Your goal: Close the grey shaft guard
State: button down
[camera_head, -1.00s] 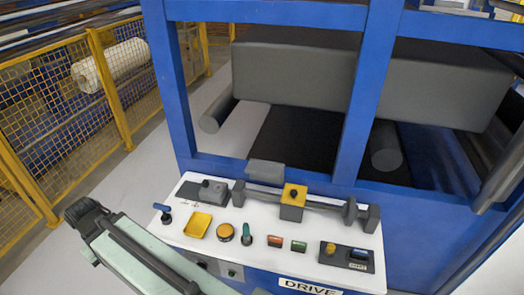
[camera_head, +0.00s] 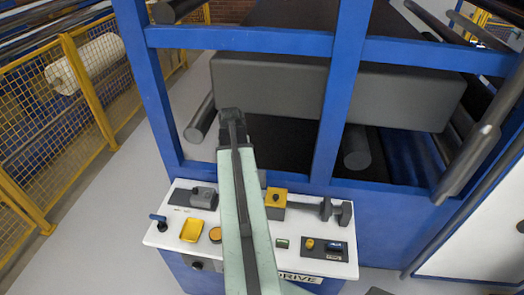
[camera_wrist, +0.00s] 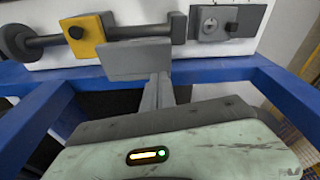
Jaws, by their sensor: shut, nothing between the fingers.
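The grey shaft guard (camera_wrist: 135,60) is a flat plate beside the shaft (camera_wrist: 140,30) in the wrist view. It appears raised off the shaft, which shows bare next to the yellow block (camera_wrist: 88,36). In the head view my arm hides the guard. My gripper (camera_wrist: 161,80) is shut and empty in the wrist view. Its fingertips are at the plate's lower edge in that picture; I cannot tell if they touch it. In the head view the gripper is hidden by my arm, while the yellow block (camera_head: 276,197) and the shaft's right end show.
The blue beam (camera_wrist: 215,70) runs close to my gripper.

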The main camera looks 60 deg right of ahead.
jog(key=m+p, duration=0.1)
jog(key=m, duration=0.1)
send_near(262, 164)
jog(key=f+b, duration=0.2)
jog(key=b, duration=0.1)
jog(key=f+b, duration=0.5)
jog(key=b, duration=0.2)
jog(key=shift+s+a+f, duration=0.1)
jog(key=shift+a+f, duration=0.05)
jog(key=shift+a, duration=0.25)
